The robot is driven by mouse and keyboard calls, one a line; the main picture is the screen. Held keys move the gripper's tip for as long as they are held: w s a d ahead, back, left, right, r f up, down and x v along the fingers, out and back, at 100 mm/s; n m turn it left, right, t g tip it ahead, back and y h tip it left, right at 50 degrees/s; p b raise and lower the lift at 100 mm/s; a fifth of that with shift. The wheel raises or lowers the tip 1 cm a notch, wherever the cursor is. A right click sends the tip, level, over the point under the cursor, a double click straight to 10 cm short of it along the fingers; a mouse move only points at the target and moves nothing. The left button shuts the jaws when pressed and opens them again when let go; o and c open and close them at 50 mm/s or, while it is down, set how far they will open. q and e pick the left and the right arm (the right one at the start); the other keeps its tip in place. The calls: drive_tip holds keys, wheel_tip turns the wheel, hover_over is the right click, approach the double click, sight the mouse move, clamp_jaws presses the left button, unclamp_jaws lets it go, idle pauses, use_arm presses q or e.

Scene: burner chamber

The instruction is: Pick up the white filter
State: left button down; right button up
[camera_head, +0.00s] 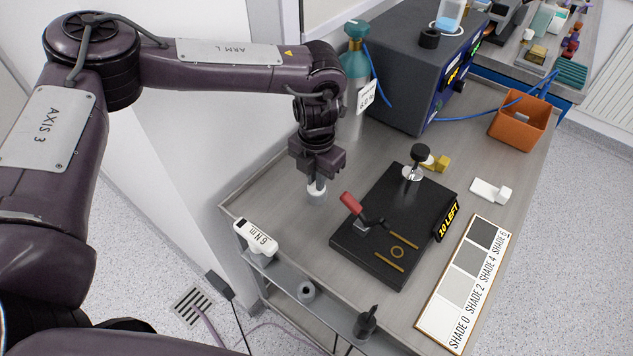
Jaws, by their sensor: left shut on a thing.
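My left gripper (317,160) points down over the back left part of the grey bench. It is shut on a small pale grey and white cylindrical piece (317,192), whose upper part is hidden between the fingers. I cannot tell whether this piece is the white filter, or whether its lower end touches the bench. Another white piece (490,190), a flat block with a rounded end, lies on the bench right of the black plate. My right gripper is not in view.
The black plate (375,262) carries a red-handled clamp (352,203), brass rails and a brass ring (397,252). A shade card (466,290), orange bin (522,125), dark grey instrument (405,70) and gas bottle (355,65) stand around. A "6 N m" tool (256,236) is at the front left edge.

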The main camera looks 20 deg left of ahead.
use_arm(q)
wheel_tip(320, 180, up, 20)
idle(0.6)
drive_tip(key=c, duration=2.1)
unclamp_jaws()
clamp_jaws()
drive_tip(key=shift+f, duration=0.1)
